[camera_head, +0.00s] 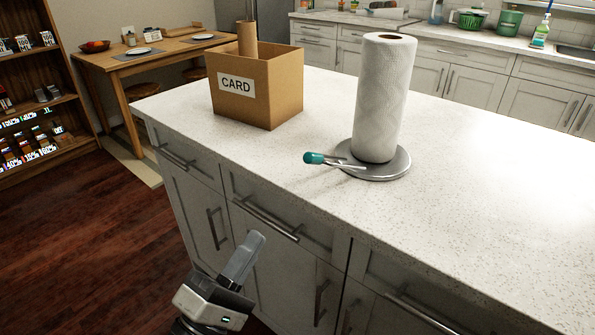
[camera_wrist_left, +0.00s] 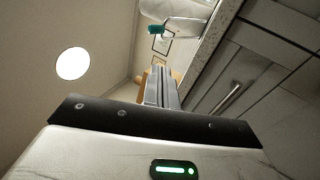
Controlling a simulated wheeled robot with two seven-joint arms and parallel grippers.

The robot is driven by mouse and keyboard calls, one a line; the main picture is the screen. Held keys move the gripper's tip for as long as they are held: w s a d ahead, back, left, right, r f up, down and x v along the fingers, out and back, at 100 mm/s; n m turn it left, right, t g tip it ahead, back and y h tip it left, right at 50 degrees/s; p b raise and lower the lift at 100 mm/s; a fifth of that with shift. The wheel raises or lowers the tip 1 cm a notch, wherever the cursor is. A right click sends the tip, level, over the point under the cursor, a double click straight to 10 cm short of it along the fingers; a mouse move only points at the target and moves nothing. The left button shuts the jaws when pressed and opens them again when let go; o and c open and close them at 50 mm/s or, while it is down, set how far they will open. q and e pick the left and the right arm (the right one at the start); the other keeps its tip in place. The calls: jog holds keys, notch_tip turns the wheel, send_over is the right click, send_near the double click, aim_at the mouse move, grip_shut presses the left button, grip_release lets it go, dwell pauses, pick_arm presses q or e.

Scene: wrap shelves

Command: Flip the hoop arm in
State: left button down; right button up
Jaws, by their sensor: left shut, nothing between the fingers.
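The hoop arm (camera_head: 340,163) is a thin metal rod with a teal tip (camera_head: 313,158). It sticks out to the left, low down, from the round metal base (camera_head: 388,172) of the paper towel holder. A white paper towel roll (camera_head: 381,98) stands upright on that base. The teal tip also shows at the top of the left wrist view (camera_wrist_left: 156,30). My left gripper (camera_head: 245,257) is shut and empty, in front of the counter's drawers, below and to the left of the teal tip and apart from it. My right gripper is not in view.
A cardboard box (camera_head: 268,92) marked CARD, with a cardboard tube (camera_head: 247,38) upright in it, stands on the white counter (camera_head: 240,163) left of the roll. Drawer handles (camera_head: 265,220) jut from the counter's front. The counter right of the roll is clear.

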pick_arm(q)
jog(key=shift+w, duration=0.1)
jog(key=p+x, duration=0.2)
jog(key=x, duration=1.2)
jog(key=shift+p, duration=0.4)
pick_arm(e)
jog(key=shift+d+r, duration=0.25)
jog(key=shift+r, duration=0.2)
pick_arm(q)
jog(key=shift+r, duration=0.15)
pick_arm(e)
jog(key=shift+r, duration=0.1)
